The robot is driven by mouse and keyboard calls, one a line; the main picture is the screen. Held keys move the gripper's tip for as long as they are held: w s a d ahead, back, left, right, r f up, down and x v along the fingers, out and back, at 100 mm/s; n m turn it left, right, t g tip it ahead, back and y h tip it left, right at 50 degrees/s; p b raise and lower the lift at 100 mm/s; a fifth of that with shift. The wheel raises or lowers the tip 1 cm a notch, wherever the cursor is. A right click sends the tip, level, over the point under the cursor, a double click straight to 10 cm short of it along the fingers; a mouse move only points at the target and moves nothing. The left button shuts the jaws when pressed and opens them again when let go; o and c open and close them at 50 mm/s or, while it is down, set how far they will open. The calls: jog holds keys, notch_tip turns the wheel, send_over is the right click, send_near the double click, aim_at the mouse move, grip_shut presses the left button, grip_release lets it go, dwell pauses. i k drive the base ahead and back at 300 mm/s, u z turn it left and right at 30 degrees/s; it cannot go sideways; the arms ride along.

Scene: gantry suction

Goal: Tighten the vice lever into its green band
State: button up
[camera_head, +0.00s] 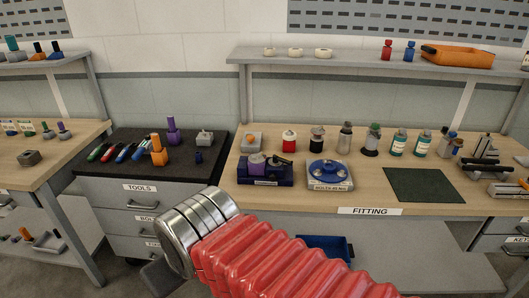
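A grey, dark-jawed metal device that looks like a vice (481,160) stands at the right end of the fitting bench. I cannot make out for certain which part is its lever, and no green band can be picked out at this size. My arm, with red bellows and shiny metal rings, reaches up from the bottom edge to the centre left. A dark grey piece, perhaps part of my gripper (160,277), shows below the rings. Its fingertips cannot be made out. It is in front of the drawers, well left of the vice-like device.
The fitting bench (330,197) holds a dark blue fixture (264,175), a blue round plate (329,174), several bottles and a dark green mat (423,185). A black-topped drawer unit (105,170) with tools stands left. A shelf (340,61) with an orange tray (457,56) runs above.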

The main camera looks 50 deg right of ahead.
aim_at(276, 158)
jog(key=z, duration=0.1)
jog(key=i, duration=0.7)
jog(key=z, duration=0.7)
jog(key=i, duration=0.5)
jog(key=z, duration=0.3)
